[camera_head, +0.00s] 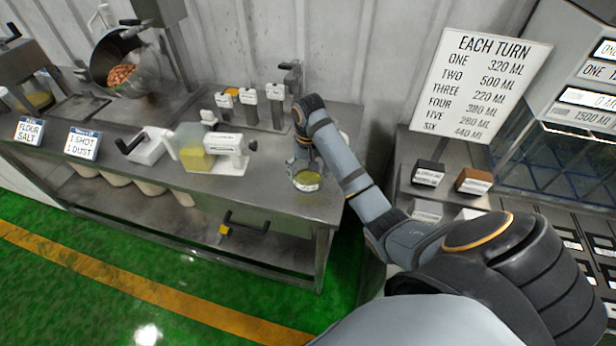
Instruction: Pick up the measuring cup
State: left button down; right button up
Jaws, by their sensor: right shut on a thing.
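The measuring cup (307,182) is a small clear vessel with something yellowish in it, near the right end of the steel bench. My right arm reaches over from the lower right. My right gripper (302,164) is shut on the cup from behind and partly hides it. I cannot tell whether the cup touches the bench top. My left gripper is out of view.
A clear container of yellow liquid with a white dispenser (229,144) stands left of the cup. Several white-labelled levers (248,97) stand behind it. A metal drum (141,79) holds brown pieces at the back left. A sign (482,83) leans at the right.

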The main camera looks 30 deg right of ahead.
jog(key=s+a+r+p, duration=0.3)
jog(key=s+r+p, duration=0.6)
jog(key=s, duration=0.4)
jog(key=shift+s+r+p, duration=0.25)
jog(key=shift+r+p, duration=0.05)
jog(key=shift+p, duration=0.25)
